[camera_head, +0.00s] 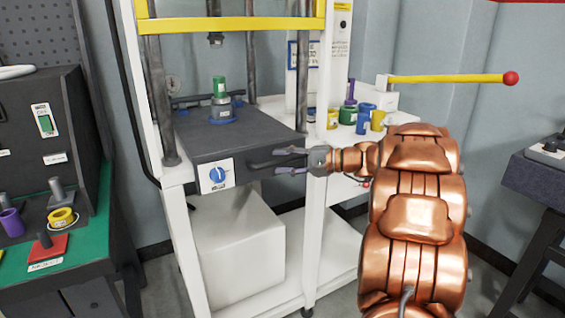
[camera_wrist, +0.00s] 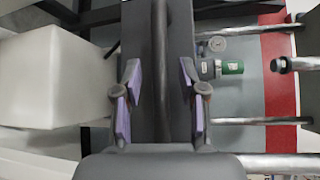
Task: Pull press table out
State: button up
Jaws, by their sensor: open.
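In the wrist view the handle (camera_wrist: 160,60) runs lengthwise between the two open purple-padded fingers (camera_wrist: 160,105), with a gap on each side. A green and grey fixture (camera_head: 220,98) stands on the table on a blue ring.
A white box (camera_head: 237,245) sits on the shelf below. A yellow lever (camera_head: 450,78) with a red knob juts out at the right, above several coloured cups. A green-topped bench (camera_head: 75,240) stands left and a dark table (camera_head: 540,180) right.

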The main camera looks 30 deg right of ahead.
jog(key=shift+w+a, duration=0.15)
jog(key=shift+a, duration=0.05)
grip_shut()
dwell(0.4)
dwell(0.3)
